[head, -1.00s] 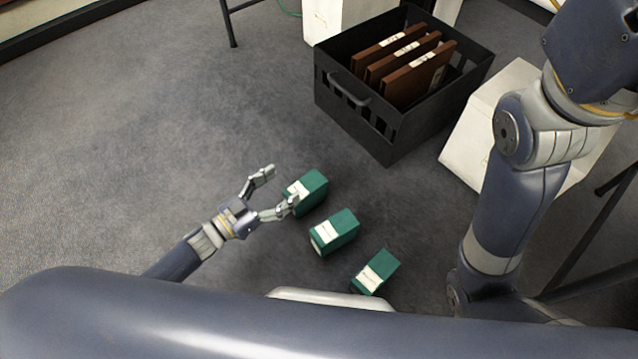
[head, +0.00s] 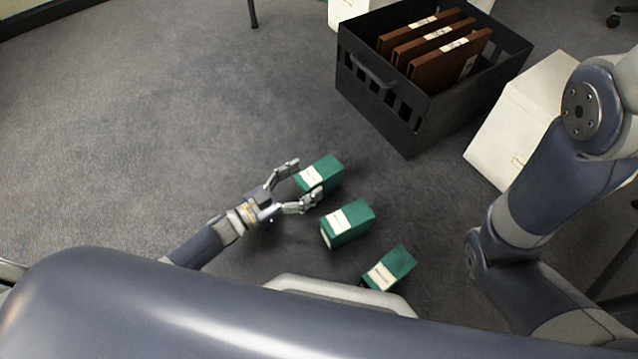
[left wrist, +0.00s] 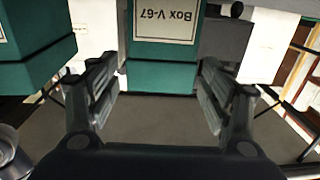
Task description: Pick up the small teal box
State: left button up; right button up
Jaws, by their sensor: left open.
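Three teal boxes with white labels lie in a slanting row on the grey carpet in the head view: a far one (head: 327,174), a middle one (head: 352,225) and a near one (head: 396,265). They look close in size. My left gripper (head: 307,178) is open and empty at the labelled end of the far box, with one finger toward each side. In the left wrist view a teal box labelled "Box V-67" (left wrist: 160,76) sits ahead between the open fingers (left wrist: 155,85). Another teal box (left wrist: 35,68) is at the left. My right gripper is out of view.
A black crate (head: 428,125) holding several brown folders or binders (head: 450,57) stands beyond the boxes. A white box (head: 520,115) is right of it. My right arm fills the right side. The carpet to the left is clear.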

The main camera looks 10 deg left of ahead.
aim_at(317, 172)
pick_arm(q)
jog(key=b+x, duration=0.2)
jog(key=x, duration=0.2)
jog(key=shift+w+d+f, duration=0.1)
jog(key=shift+w+d, duration=0.25)
jog(key=shift+c, duration=0.5)
jog(key=c, duration=1.3)
